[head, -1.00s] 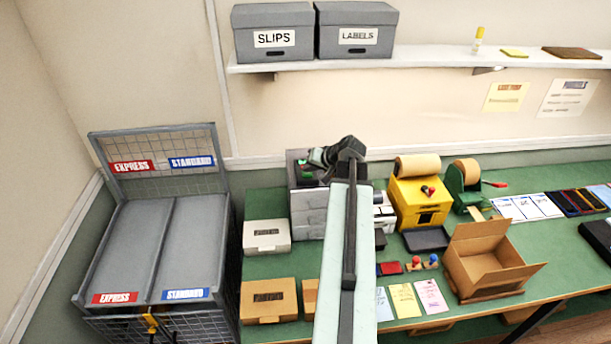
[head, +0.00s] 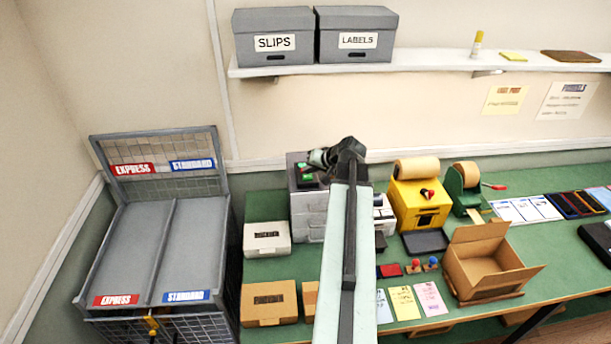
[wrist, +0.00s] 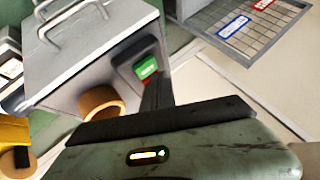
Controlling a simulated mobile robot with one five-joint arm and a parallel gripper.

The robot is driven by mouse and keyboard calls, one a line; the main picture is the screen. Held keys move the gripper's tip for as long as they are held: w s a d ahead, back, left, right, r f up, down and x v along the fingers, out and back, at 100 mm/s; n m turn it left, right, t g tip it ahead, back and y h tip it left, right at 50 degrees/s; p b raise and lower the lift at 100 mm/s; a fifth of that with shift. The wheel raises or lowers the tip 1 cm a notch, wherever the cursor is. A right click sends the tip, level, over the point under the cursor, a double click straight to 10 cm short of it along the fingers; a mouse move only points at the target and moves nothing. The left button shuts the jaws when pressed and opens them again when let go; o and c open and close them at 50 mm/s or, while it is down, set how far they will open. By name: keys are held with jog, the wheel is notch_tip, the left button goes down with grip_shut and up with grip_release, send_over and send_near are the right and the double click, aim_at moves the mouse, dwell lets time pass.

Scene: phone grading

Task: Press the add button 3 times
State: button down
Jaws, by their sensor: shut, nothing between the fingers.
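A grey and white machine (head: 308,205) stands at the back left of the green bench, with a dark panel and green patches on top. In the wrist view a green button or label with white marks (wrist: 147,67) sits on a dark panel on the grey machine; its text is too small to read. My gripper (head: 318,157) is over the machine's top, close to the green patches. In the wrist view my shut, empty gripper (wrist: 153,88) points at the green patch, with its tip just below it. I cannot tell whether it touches. My arm hides part of the machine.
A yellow dispenser (head: 420,205) stands right of my arm. An open cardboard box (head: 488,262) is further right. A white box (head: 266,239) lies in front of the machine, and a grey double bin (head: 160,250) is at left. A brown roll (wrist: 100,100) shows in the wrist view.

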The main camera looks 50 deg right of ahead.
jog(key=shift+r, duration=0.2)
notch_tip(320, 180, up, 5)
jog(key=p, duration=0.5)
dwell(2.5)
notch_tip(320, 180, up, 4)
jog(key=p, duration=0.4)
send_over(309, 177)
jog(key=shift+s+f, duration=0.1)
jog(key=shift+f, duration=0.05)
notch_tip(309, 177, down, 9)
jog(key=b, duration=0.9)
dwell(1.3)
jog(key=shift+f+b, duration=0.3)
jog(key=shift+b, duration=0.15)
